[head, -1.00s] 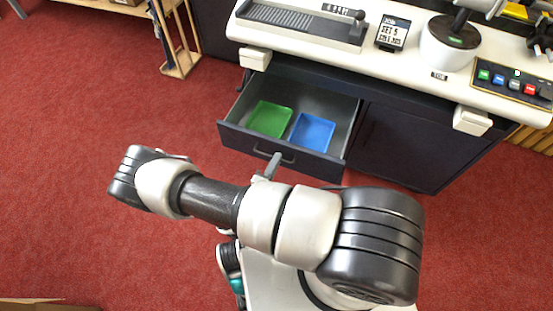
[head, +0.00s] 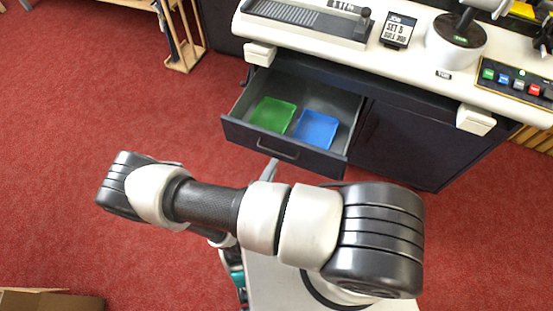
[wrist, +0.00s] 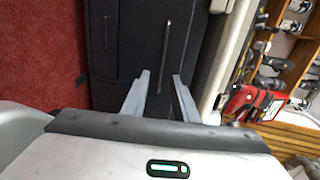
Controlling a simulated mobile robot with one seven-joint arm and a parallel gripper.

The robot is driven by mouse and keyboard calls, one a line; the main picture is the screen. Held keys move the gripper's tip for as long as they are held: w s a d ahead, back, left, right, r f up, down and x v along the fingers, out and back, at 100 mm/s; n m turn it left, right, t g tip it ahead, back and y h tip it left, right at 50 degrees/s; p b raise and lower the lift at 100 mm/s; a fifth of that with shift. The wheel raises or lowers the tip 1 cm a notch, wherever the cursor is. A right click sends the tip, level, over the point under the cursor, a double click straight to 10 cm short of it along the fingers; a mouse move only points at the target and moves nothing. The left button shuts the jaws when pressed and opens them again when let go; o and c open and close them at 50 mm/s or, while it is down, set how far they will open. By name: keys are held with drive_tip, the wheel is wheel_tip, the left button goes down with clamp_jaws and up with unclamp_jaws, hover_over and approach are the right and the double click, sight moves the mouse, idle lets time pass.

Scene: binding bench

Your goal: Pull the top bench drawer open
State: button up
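The top bench drawer (head: 240,133) stands open, pulled out from under the white bench top in the head view. Its dark handle (head: 278,149) is on the front face. A green tray (head: 272,114) and a blue tray (head: 315,130) lie inside it. In the wrist view the drawer's handle (wrist: 166,42) shows on the dark front beyond my fingertips. My gripper (wrist: 161,74) is open, with nothing between its two fingers, and apart from the handle. In the head view only a finger of my gripper (head: 271,169) shows, just in front of the handle; my arm hides the rest.
The bench top (head: 490,72) carries a slotted device, a small sign, a white round-based machine and a button panel (head: 515,82). A closed cabinet door (head: 400,145) is right of the drawer. A cardboard box (head: 45,300) is at lower left. Red carpet left of the drawer is clear.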

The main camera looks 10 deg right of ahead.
drive_tip(key=v, duration=1.1)
drive_tip(key=shift+p, duration=0.4)
drive_tip(key=shift+s+a+r, duration=0.1)
drive_tip(key=shift+a, duration=0.05)
